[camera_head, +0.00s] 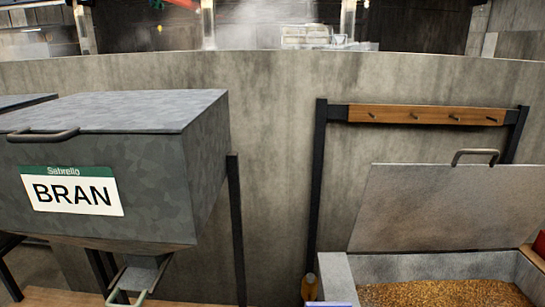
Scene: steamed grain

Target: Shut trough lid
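The trough (336,276) stands at the lower right, with grey walls and golden-brown grain (440,294) inside. Its grey lid (440,212) stands open, raised steeply at the back of the trough. A dark bar handle (475,153) sits at the lid's top edge. The trough's lower front is cut off by the frame's bottom edge. Neither of my grippers shows in the head view.
A grey metal bin labelled BRAN (75,193) stands at the left with its lid (110,110) down and a chute (140,276) beneath. A wooden peg rail (425,115) on dark posts is behind the trough lid. A curved concrete wall (275,150) closes off the back.

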